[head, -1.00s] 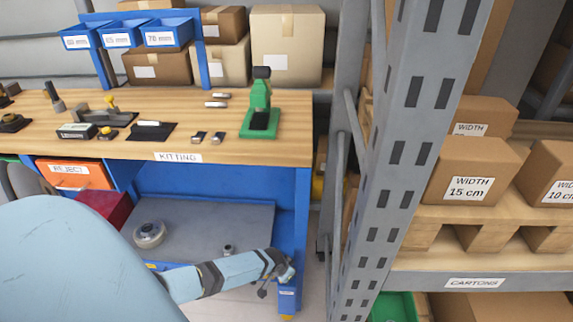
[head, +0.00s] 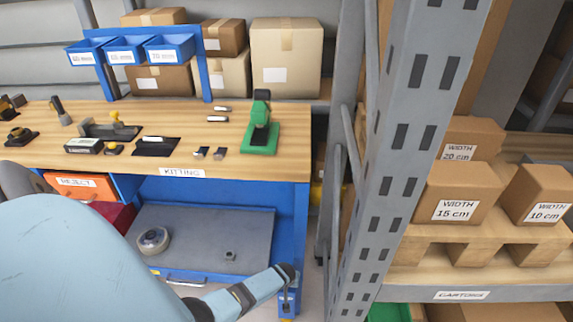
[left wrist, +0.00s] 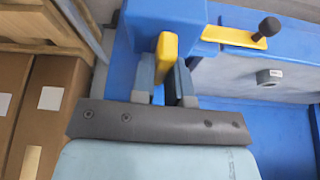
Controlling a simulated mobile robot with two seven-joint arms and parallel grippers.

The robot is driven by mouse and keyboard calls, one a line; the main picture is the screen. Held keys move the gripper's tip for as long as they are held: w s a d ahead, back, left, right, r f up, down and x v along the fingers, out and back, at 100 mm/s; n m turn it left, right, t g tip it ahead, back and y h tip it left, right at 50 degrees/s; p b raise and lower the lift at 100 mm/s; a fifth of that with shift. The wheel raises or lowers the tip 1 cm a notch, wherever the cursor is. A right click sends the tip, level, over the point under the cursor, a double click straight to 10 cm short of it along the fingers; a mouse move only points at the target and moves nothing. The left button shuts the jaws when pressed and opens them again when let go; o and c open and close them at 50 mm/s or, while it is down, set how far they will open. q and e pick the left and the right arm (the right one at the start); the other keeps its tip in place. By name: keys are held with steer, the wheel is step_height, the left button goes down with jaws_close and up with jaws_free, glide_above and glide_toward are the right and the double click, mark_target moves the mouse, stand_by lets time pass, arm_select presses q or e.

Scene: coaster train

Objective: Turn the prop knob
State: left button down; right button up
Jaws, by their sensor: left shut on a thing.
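The yellow prop knob (left wrist: 166,55) is an upright tab on a blue post of the bench in the left wrist view. My left gripper (left wrist: 164,72) is shut on it, with one finger on each side. In the head view my left arm reaches low to the front right leg (head: 301,215) of the blue bench. The knob is too small or hidden to make out there. My right gripper is not in view.
A grey panel (head: 205,235) under the worktop holds a round metal part (head: 153,240). A grey rack post (head: 400,160) stands right of the bench.

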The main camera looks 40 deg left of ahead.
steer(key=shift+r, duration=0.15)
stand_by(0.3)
arm_select(q)
steer(key=c, duration=1.4)
jaws_free()
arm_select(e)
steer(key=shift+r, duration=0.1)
arm_select(q)
steer(key=shift+r, duration=0.25)
steer(key=p+v, duration=0.6)
steer(key=v, duration=0.7)
steer(key=shift+s+d, duration=0.15)
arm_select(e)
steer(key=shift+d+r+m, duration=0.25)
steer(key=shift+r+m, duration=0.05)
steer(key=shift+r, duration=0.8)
arm_select(q)
steer(key=shift+r, duration=0.1)
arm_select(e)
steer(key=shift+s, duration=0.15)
